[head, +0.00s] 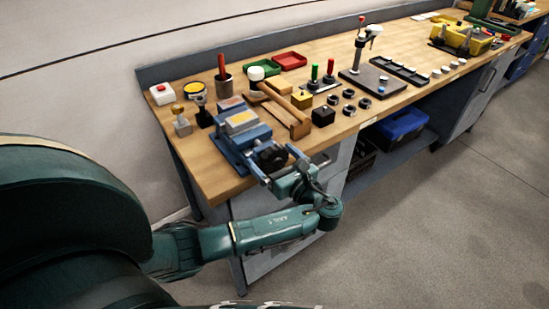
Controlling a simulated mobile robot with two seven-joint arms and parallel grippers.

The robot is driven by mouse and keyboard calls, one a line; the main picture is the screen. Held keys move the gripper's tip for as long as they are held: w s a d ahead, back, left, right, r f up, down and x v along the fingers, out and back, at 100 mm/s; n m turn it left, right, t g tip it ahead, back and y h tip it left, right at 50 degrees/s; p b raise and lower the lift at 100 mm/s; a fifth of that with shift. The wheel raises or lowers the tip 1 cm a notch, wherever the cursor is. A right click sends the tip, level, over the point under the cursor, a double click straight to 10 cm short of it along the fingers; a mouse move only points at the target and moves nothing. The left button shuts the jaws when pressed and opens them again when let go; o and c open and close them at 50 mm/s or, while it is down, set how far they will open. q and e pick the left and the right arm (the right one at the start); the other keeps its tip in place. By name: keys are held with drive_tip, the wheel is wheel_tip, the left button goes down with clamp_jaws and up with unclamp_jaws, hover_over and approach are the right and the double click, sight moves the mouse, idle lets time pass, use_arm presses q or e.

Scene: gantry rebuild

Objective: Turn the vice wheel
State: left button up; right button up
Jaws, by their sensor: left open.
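The blue vice (238,137) stands at the near left corner of the wooden workbench. Its dark round wheel (269,156) is on the front side, facing out over the bench edge. My left arm reaches in from the left, and my left gripper (273,162) is at the wheel, open, with one finger on either side of it. The gripper hides part of the wheel, and I cannot tell whether the fingers touch it. My right gripper is not in view.
Left of the vice are a red-button box (162,93) and small tools. A wooden clamp block (282,108), a black cube (323,116), dark rings and a stand (363,60) lie along the bench to the right. The floor in front is clear.

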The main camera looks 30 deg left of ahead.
use_arm(q)
drive_tip(key=c, duration=1)
